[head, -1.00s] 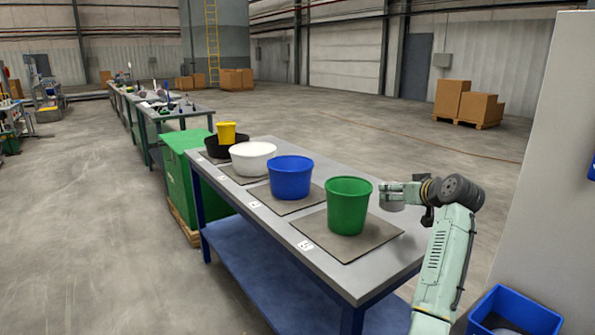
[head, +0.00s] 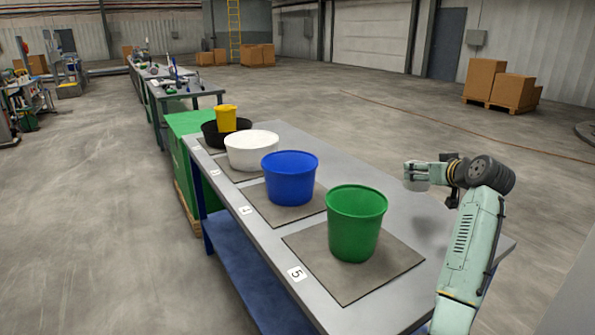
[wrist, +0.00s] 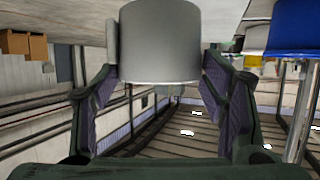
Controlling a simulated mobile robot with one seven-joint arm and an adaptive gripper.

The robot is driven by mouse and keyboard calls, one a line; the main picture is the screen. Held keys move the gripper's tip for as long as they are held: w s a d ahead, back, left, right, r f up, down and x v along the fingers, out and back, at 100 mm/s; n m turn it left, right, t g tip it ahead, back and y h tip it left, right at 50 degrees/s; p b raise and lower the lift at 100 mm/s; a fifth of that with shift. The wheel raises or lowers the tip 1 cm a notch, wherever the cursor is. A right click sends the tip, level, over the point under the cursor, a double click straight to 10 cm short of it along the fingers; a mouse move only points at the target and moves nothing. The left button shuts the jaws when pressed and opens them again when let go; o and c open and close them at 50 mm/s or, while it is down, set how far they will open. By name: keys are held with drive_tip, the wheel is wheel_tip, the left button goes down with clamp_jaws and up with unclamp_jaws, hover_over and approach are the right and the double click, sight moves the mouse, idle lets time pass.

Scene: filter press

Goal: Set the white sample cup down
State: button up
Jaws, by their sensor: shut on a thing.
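The white sample cup (wrist: 160,45) fills the upper middle of the wrist view, pale grey-white in the light, between the two fingers of my gripper. My gripper (head: 415,172) is shut on the cup. In the head view the cup (head: 417,184) is small and partly hidden by the gripper. It is held up in the air, to the right of the green bucket and apart from it. The grey bench top (head: 405,222) lies below and beside the gripper.
A green bucket (head: 356,222), a blue bucket (head: 290,178), a white tub (head: 251,150) and a black tub (head: 211,136) with a yellow bucket (head: 226,118) stand in a row on dark mats. The bench's right strip looks bare.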

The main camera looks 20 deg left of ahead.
drive_tip(key=s, duration=0.2)
drive_tip(key=p, duration=0.3)
hover_over(408, 225)
wheel_tip(408, 225, down, 10)
drive_tip(key=shift+f, duration=0.1)
drive_tip(key=shift+f, duration=0.2)
drive_tip(key=o, duration=1.1)
drive_tip(key=shift+r, duration=0.1)
